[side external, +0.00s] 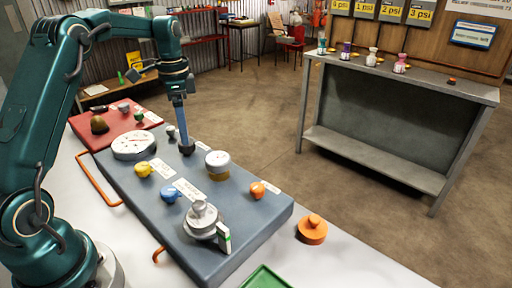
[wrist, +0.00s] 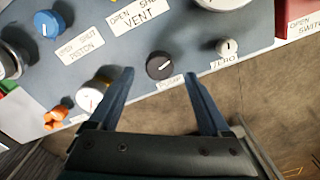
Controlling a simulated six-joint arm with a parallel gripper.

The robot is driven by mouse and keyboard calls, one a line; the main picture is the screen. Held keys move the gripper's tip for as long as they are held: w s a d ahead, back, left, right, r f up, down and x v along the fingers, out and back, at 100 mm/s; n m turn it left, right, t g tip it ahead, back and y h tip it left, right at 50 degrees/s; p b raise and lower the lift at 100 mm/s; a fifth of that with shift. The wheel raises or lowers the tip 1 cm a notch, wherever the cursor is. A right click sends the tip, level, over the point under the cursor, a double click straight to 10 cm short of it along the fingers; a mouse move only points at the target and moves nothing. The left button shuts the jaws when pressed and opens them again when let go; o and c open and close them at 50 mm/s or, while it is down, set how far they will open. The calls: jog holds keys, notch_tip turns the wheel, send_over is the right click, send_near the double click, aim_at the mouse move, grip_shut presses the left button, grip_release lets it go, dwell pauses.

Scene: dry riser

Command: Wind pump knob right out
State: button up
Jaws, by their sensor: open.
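The pump knob (wrist: 160,67) is a round black knob with a pale pointer mark, on the blue-grey panel (side external: 118,174). A label reading "pump" (wrist: 171,83) lies beside it. In the side view the dark knob (side external: 187,150) shows at the lower end of my gripper (side external: 185,138). In the wrist view my gripper's (wrist: 159,76) blue fingers are spread, one on each side of the knob, with gaps visible. The fingers hold nothing. I cannot tell exactly how far down the fingers reach around the knob.
Close by stand the zero knob (wrist: 227,47), a white-and-gold cylinder (side external: 217,163), an orange knob (side external: 257,189) and a round gauge (side external: 133,144). Yellow (side external: 143,170) and blue (side external: 169,194) knobs and a silver fitting (side external: 201,220) are nearer the front. A red panel (side external: 88,123) adjoins.

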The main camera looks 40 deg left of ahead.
aim_at(187, 148)
jog(key=shift+f, duration=1.85)
grip_shut()
